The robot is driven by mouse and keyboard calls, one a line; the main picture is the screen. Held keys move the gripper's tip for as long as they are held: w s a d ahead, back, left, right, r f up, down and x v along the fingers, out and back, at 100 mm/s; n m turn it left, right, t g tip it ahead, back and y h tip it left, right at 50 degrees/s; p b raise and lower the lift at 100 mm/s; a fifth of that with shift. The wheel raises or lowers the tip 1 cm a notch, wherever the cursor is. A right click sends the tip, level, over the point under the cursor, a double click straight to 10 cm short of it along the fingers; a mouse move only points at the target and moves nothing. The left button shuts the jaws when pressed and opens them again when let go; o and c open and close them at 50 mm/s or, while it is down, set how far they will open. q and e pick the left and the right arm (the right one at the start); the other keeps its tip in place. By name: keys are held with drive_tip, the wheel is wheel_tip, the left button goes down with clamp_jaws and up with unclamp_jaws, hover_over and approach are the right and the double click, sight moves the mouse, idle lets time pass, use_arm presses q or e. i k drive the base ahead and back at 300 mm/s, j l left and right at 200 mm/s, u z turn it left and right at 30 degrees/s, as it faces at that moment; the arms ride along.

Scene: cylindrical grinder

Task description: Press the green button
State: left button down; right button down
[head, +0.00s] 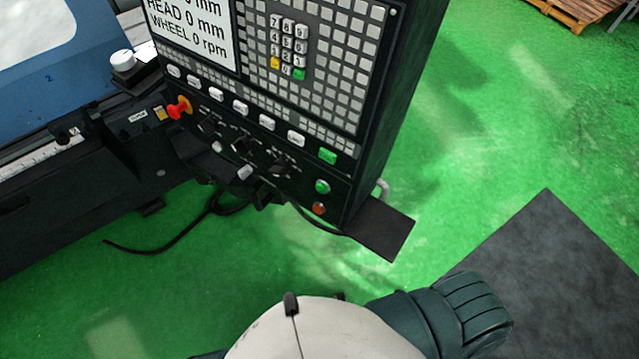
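A round green button (322,187) sits at the lower right of the dark control panel (345,165) in the head view. A red-orange round button (319,208) is just below it. Nothing covers the round green button. Neither gripper shows in the head view. Part of my own body is at the bottom, apart from the panel.
A red emergency knob (179,107) and several dark rotary knobs are on the panel's left. A dark plate (385,228) juts out below the panel's right corner. A black cable (185,232) hangs beneath. Green floor (520,120) is open to the right, with a dark mat (560,270).

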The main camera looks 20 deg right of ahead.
sight(321, 188)
drive_tip(key=z, duration=1.35)
drive_tip(key=k+j, duration=0.25)
drive_tip(key=j, duration=0.15)
drive_tip(key=k+j, duration=0.5)
drive_tip(key=j, duration=0.25)
drive_tip(key=k+j, duration=0.2)
drive_tip(key=j, duration=0.15)
